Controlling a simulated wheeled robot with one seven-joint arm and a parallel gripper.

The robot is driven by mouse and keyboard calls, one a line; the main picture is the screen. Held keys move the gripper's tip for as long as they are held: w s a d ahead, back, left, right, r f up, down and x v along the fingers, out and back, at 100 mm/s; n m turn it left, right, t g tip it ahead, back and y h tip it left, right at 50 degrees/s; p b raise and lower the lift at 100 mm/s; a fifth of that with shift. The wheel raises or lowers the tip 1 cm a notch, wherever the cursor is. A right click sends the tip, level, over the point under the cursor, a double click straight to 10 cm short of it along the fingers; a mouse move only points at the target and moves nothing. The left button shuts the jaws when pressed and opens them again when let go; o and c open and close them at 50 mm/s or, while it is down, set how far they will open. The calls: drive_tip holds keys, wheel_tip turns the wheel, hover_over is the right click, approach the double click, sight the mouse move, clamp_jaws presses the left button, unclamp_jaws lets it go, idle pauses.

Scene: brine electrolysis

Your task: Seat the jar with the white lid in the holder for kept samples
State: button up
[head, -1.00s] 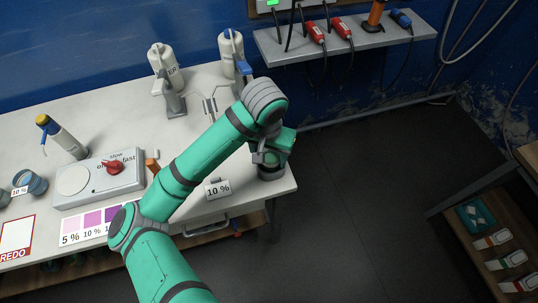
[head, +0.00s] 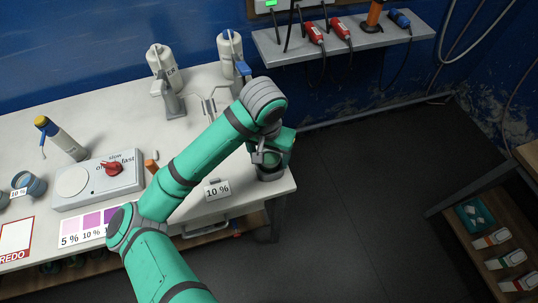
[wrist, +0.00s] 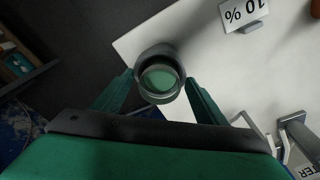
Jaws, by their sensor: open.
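My gripper (wrist: 160,78) is open in the wrist view, with one green finger on each side of a round jar (wrist: 160,82). The jar's top looks pale grey-green from above; I cannot clearly make out a white lid. It stands in or over a dark round holder (wrist: 152,53) near the table's corner; how deep it sits is hard to tell. In the head view the dark holder (head: 270,174) shows under my gripper (head: 268,160), which hides most of the jar. A gap shows between the jar and each finger.
A "10 %" card (head: 217,190) stands beside the holder. White bottles (head: 163,66), a stirrer plate (head: 98,180) with a red knob, a blue cup (head: 30,184) and a colour chart (head: 85,226) are on the white table (head: 120,105). Open floor lies to the right.

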wheel_tip(320, 180, up, 10)
drive_tip(key=s, duration=0.1)
drive_tip(key=shift+a+r, duration=0.2)
drive_tip(key=shift+r, duration=0.05)
idle(0.4)
